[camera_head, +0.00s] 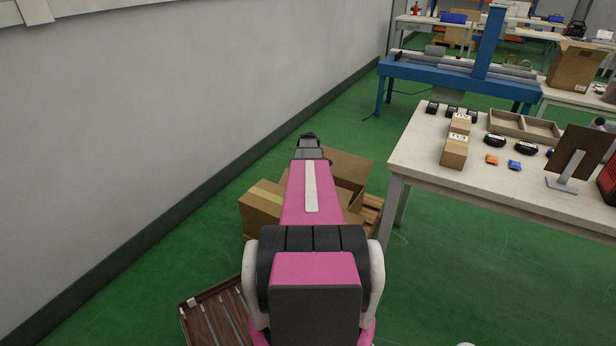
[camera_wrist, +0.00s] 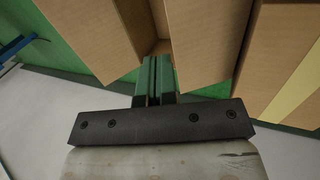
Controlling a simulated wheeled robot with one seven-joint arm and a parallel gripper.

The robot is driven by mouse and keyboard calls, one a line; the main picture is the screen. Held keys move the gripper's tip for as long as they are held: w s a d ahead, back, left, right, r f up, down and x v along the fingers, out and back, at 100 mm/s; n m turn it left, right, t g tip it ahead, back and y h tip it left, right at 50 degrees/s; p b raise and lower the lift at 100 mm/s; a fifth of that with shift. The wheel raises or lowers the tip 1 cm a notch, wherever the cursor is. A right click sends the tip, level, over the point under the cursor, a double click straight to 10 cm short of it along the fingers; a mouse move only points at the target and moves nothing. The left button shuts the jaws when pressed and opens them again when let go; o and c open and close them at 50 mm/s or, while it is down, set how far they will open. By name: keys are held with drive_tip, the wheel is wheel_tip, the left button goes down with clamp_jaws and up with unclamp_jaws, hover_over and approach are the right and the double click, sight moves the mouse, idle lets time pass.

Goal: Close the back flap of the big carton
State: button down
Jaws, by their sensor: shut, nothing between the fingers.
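In the head view the fingers are hidden behind my wrist.
A wooden slatted pallet (camera_head: 373,212) shows at the carton's right. A brown slatted tray (camera_head: 218,316) lies at lower left. A white workbench (camera_head: 420,165) with small boxes stands to the right. A grey wall (camera_head: 190,90) runs along the left. Green floor lies between.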

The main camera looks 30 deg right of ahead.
drive_tip(key=x, duration=1.4)
wheel_tip(320, 180, down, 6)
drive_tip(key=d+g+y, duration=0.1)
drive_tip(key=d+y, duration=0.1)
drive_tip(key=y, duration=0.1)
drive_tip(key=shift+w+r, duration=0.15)
drive_tip(key=shift+w, duration=0.3)
drive_tip(key=shift+d+r, duration=0.1)
drive_tip(key=shift+r, duration=0.05)
